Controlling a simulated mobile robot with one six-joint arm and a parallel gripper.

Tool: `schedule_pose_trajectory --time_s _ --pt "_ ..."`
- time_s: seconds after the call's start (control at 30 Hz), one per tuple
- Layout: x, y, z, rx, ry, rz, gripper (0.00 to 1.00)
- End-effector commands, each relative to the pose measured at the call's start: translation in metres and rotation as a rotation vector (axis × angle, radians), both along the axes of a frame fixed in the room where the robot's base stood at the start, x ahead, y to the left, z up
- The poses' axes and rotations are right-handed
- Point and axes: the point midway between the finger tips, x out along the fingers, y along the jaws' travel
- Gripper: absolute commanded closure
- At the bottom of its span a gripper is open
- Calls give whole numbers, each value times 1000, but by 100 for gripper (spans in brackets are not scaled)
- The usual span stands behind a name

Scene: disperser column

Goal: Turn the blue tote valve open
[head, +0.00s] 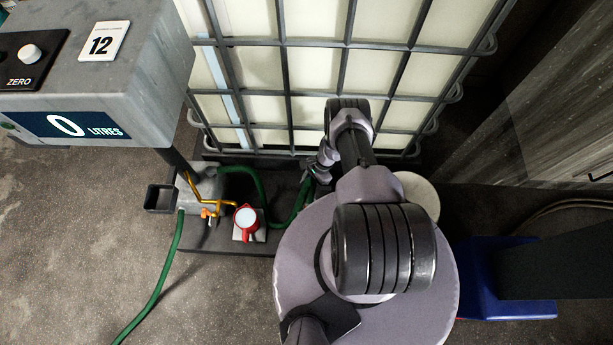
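A white tote (310,70) in a grey wire cage stands at the top centre. A blue strip runs down its left side. No blue valve handle can be made out; the foot of the tote, where a green hose (262,190) runs in, is partly covered by my arm. My gripper (311,178) is low at the front of the tote, close to the hose's end. It is small and dark here, so I cannot tell whether its fingers are open or touching anything.
A grey meter box (150,75) reading 0 litres stands at the left. Another green hose (160,285) crosses the floor. A dark wood-grain cabinet (560,110) stands at the right.

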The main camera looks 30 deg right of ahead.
Motion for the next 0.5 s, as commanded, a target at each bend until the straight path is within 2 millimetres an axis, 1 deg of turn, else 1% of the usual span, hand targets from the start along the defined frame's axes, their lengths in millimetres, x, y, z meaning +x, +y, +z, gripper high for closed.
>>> schedule_pose_trajectory --time_s 0.03,0.13,0.23,0.47,0.5 --pt "0 3 -10 0 1 0 57" --pt "0 6 -17 0 0 1 57" --pt "0 8 -20 0 0 1 57" --pt "0 9 -19 0 0 1 57" --pt "0 9 -19 0 0 1 63"
